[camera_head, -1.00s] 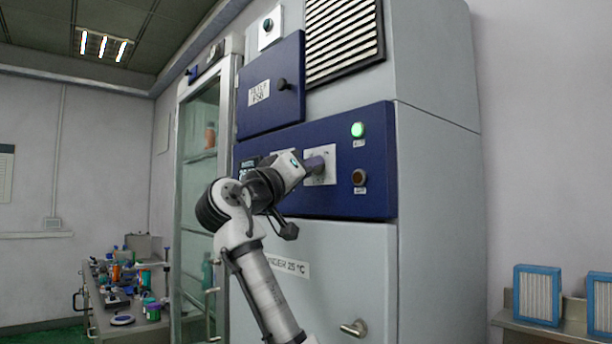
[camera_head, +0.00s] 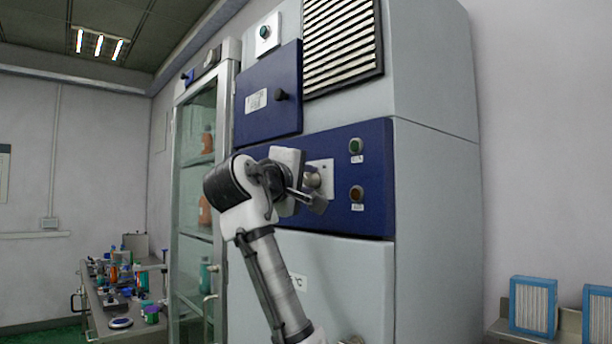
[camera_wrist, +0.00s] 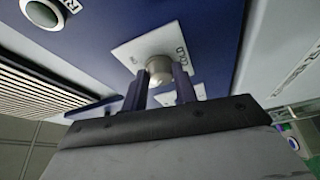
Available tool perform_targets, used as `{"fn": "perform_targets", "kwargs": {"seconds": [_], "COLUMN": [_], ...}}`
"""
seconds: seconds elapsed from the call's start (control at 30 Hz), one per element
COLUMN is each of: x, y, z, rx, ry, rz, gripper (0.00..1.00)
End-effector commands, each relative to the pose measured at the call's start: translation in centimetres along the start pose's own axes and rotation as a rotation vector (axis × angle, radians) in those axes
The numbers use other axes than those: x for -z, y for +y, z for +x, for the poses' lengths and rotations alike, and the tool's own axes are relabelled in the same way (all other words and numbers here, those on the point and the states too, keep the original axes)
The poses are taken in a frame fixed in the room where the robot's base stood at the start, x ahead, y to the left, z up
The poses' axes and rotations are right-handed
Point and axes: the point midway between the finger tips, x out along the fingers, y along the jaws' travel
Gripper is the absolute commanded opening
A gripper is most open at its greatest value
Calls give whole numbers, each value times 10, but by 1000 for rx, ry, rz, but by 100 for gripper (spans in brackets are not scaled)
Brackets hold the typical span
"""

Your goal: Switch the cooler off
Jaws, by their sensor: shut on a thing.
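The cooler is a tall grey cabinet (camera_head: 435,220) with a blue control panel (camera_head: 375,165). A round pale knob (camera_head: 312,179) sits on a white plate (camera_head: 326,167) on this panel. In the wrist view the knob (camera_wrist: 158,70) stands between my two fingers, and the word COLD shows on its plate (camera_wrist: 148,45). My gripper (camera_wrist: 161,86) is shut on the knob. In the head view my gripper (camera_head: 311,191) is at the panel, rolled over, and partly hides the plate. The upper green lamp (camera_head: 356,146) is dark. The lower amber lamp (camera_head: 357,193) is also dark.
A blue door with a black knob (camera_head: 280,95) and a louvred vent (camera_head: 343,45) are above the panel. A glass-fronted cabinet (camera_head: 203,180) stands to the left. A cluttered bench (camera_head: 125,310) is at lower left. Blue-framed filters (camera_head: 533,305) stand at lower right.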

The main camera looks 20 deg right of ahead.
Motion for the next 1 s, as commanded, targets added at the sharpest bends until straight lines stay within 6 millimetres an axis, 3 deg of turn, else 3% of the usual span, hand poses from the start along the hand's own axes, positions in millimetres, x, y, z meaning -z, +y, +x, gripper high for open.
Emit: {"fn": "perform_targets", "kwargs": {"seconds": [0.77, 0.8, 0.93, 1.0], "x": [1, 1, 1, 1], "y": [1, 1, 1, 1], "z": [0, 0, 0, 0], "rx": [39, 39, 39, 39], "ry": [2, 2, 1, 1], "rz": [-97, -97, -96, -96], "gripper": [6, 32, 49, 50]}}
